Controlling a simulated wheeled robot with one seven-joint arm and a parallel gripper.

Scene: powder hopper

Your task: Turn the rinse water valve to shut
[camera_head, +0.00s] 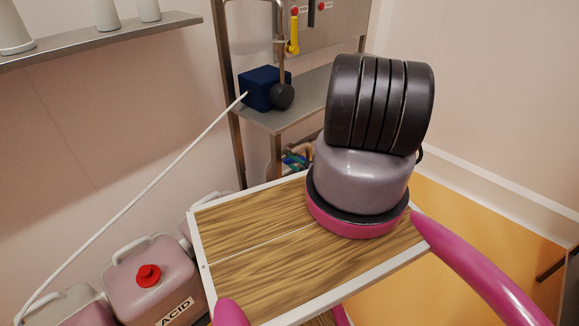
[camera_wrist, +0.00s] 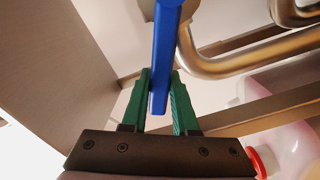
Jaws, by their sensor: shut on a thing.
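A blue valve handle (camera_wrist: 165,52) runs down from the top of the wrist view as a long, flat, nearly upright bar. My gripper (camera_wrist: 160,80) has its two green fingers on either side of the bar's lower end and is shut on it. The valve body behind the bar shows only as a grey-beige part, mostly hidden.
A metal pipe (camera_wrist: 225,66) bends to the right of the handle. A shelf (camera_head: 290,106) holds a dark blue box (camera_head: 262,88). A yellow handle (camera_head: 293,36) hangs above it. A pink jug labelled ACID (camera_head: 180,272) with a red cap stands lower left, beside another jug.

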